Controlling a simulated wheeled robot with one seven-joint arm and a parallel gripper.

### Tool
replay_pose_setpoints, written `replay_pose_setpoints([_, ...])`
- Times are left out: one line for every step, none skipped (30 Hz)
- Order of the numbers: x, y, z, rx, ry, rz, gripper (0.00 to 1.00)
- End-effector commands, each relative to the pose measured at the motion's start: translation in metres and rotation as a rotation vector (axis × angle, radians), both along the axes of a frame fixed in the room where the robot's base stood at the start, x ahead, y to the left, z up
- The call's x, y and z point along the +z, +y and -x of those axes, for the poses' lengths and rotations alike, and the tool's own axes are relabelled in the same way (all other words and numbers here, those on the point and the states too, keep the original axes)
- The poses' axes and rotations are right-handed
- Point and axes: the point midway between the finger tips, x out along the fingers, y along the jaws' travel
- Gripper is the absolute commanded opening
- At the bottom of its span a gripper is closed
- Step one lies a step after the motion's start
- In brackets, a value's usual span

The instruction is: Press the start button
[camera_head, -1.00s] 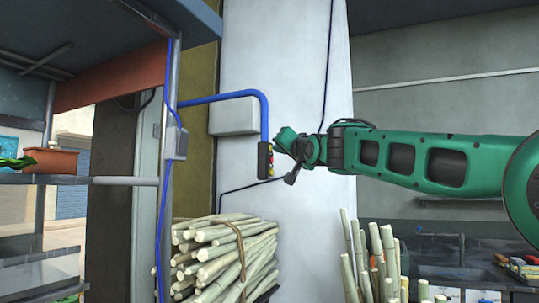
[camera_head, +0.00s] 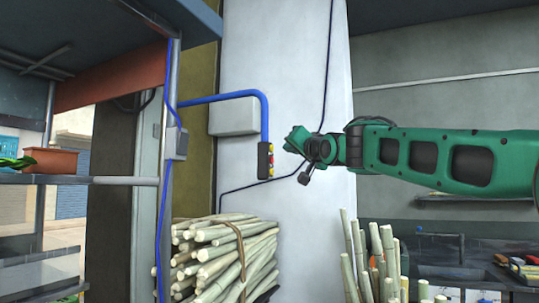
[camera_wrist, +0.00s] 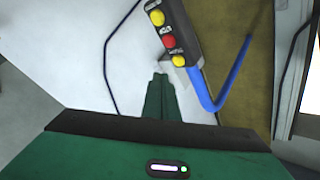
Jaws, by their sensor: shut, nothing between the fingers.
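A dark control box (camera_head: 264,161) hangs on the white pillar below a blue pipe, with small red and yellow buttons facing right. In the wrist view the box (camera_wrist: 187,32) shows a yellow button (camera_wrist: 157,18), a red button (camera_wrist: 168,41) and another yellow button (camera_wrist: 179,60) in a row. Labels sit beside them, but I cannot read which marks start. My green gripper (camera_head: 288,142) is to the right of the box, with a clear gap between. In the wrist view its shut fingers (camera_wrist: 160,77) point up, their tips just left of the lower yellow button and empty.
A grey box (camera_head: 235,116) is on the pillar to the left. Bundled cane (camera_head: 222,254) lies below the control box, and upright canes (camera_head: 372,262) stand to the right. A shelf (camera_head: 75,179) with a brown planter (camera_head: 50,161) is far left.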

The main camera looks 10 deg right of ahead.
Motion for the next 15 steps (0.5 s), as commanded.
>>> replay_pose_setpoints([0.000, -0.004, 0.003, -0.001, 0.000, 0.000, 0.00])
replay_pose_setpoints([0.000, -0.006, 0.004, -0.001, 0.000, 0.000, 0.00])
replay_pose_setpoints([0.000, -0.009, 0.006, -0.001, 0.001, 0.000, 0.00])
replay_pose_setpoints([0.000, -0.011, 0.008, -0.001, 0.001, 0.000, 0.00])
replay_pose_setpoints([0.000, -0.013, 0.009, -0.002, 0.001, 0.000, 0.00])
replay_pose_setpoints([0.000, -0.016, 0.011, -0.002, 0.000, 0.000, 0.00])
replay_pose_setpoints([0.000, -0.018, 0.013, -0.001, 0.000, 0.000, 0.00])
replay_pose_setpoints([0.000, -0.019, 0.014, -0.001, -0.001, 0.000, 0.00])
replay_pose_setpoints([0.000, -0.022, 0.016, -0.001, -0.001, 0.000, 0.00])
replay_pose_setpoints([0.000, -0.023, 0.017, -0.001, 0.000, 0.000, 0.00])
replay_pose_setpoints([0.000, -0.024, 0.018, -0.001, 0.000, 0.000, 0.00])
replay_pose_setpoints([0.000, -0.026, 0.018, -0.001, 0.001, 0.000, 0.00])
replay_pose_setpoints([-0.001, -0.026, 0.019, -0.001, 0.001, 0.000, 0.00])
replay_pose_setpoints([-0.001, -0.026, 0.019, -0.001, 0.001, 0.000, 0.00])
replay_pose_setpoints([-0.001, -0.027, 0.019, 0.000, 0.001, 0.000, 0.00])
